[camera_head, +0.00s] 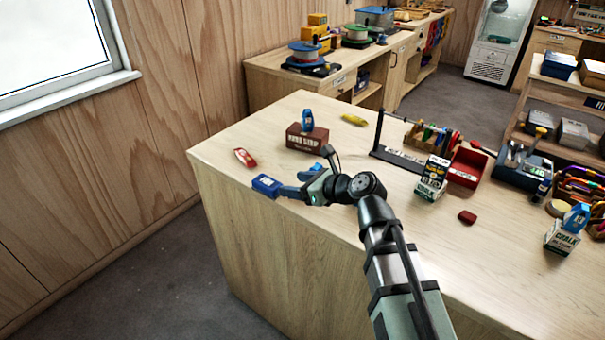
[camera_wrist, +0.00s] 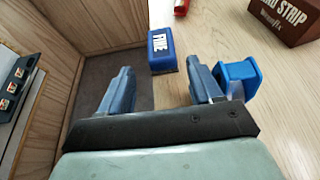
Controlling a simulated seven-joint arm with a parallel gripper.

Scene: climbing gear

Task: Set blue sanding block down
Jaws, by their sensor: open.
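The blue sanding block (camera_head: 265,186), marked FINE in white, is at the near-left edge of the wooden bench. In the wrist view the block (camera_wrist: 162,52) is just beyond my fingertips, by the bench edge. My gripper (camera_wrist: 158,73) is open, with a clear gap between its two blue-grey fingers and nothing held. In the head view my gripper (camera_head: 289,192) is low over the bench, just right of the block. Whether the block's underside rests fully on the bench is hard to tell.
Another blue object (camera_wrist: 238,78) stands close beside my right finger. A brown box (camera_head: 306,138) with a blue item on top is behind, and a red item (camera_head: 244,157) is at left. A black rack (camera_head: 397,158) and red tray (camera_head: 467,168) stand right. The bench front is clear.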

